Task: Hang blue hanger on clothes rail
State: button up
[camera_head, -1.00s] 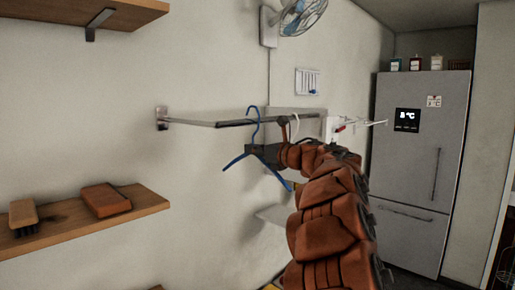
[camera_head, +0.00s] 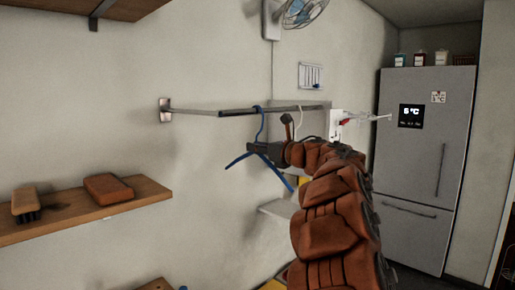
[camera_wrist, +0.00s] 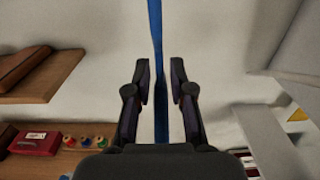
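The blue hanger (camera_head: 281,171) hangs upright, its hook (camera_head: 258,110) meeting the clothes rail (camera_head: 236,113); it appears to be over the bar. The clothes rail runs out from a metal wall bracket. My gripper (camera_head: 262,150) is around the hanger's neck, just below the rail. In the wrist view the hanger's blue neck (camera_wrist: 158,85) passes between the two fingers of my gripper (camera_wrist: 159,78), with a gap on each side, so the fingers are open. The neck's lower part is partly hidden behind my gripper.
A white hanger (camera_head: 299,121) hangs farther along the rail. A wooden shelf (camera_head: 60,214) with a brush (camera_head: 24,201) and a brown block (camera_head: 108,189) is at left. A fan (camera_head: 303,12) is above, and a fridge (camera_head: 425,160) stands at right. The wall left of the rail is clear.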

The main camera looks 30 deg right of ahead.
jog(key=shift+o, duration=1.1)
jog(key=v, duration=1.2)
